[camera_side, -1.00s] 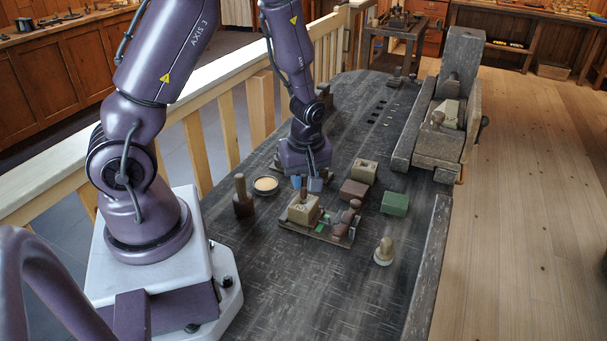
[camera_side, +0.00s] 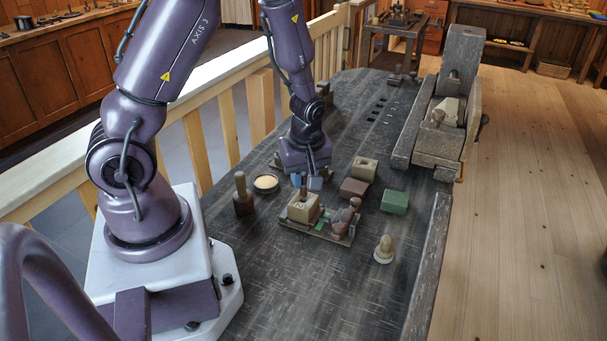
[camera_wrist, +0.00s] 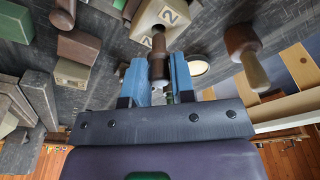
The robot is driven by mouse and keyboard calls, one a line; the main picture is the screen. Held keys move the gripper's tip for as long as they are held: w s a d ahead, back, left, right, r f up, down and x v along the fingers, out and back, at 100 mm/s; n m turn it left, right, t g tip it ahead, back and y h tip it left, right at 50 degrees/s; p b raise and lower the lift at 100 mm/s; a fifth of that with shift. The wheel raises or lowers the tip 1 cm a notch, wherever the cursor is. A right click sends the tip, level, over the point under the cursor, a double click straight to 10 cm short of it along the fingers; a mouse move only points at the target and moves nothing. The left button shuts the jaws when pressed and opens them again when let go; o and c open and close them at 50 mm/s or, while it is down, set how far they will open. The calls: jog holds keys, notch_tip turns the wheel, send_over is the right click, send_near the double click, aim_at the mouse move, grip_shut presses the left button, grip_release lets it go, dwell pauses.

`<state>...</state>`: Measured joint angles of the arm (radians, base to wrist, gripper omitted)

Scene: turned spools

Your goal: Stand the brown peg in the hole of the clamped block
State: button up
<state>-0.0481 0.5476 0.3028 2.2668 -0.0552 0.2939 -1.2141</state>
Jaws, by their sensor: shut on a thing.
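The cream clamped block (camera_side: 300,213) sits on a small board (camera_side: 325,233) on the dark table. A brown clamp handle (camera_side: 347,213) is beside it. In the wrist view the block (camera_wrist: 177,33) shows dark figures on its faces. My gripper (camera_side: 306,182) is directly above the block, its blue fingertips shut on the brown peg (camera_wrist: 158,52). The peg looks upright, its lower end at the block's top.
A dark stand with a handle (camera_side: 242,200) and a round dish (camera_side: 266,183) are to the left. A tan block (camera_side: 363,169), a brown block (camera_side: 353,188), a green block (camera_side: 395,203) and a pale knob (camera_side: 384,250) are to the right. The table's front is clear.

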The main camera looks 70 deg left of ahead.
jog(key=shift+f, duration=1.35)
dwell(1.6)
jog(key=o, duration=1)
jog(key=shift+c, duration=0.2)
jog(key=shift+r, duration=4.3)
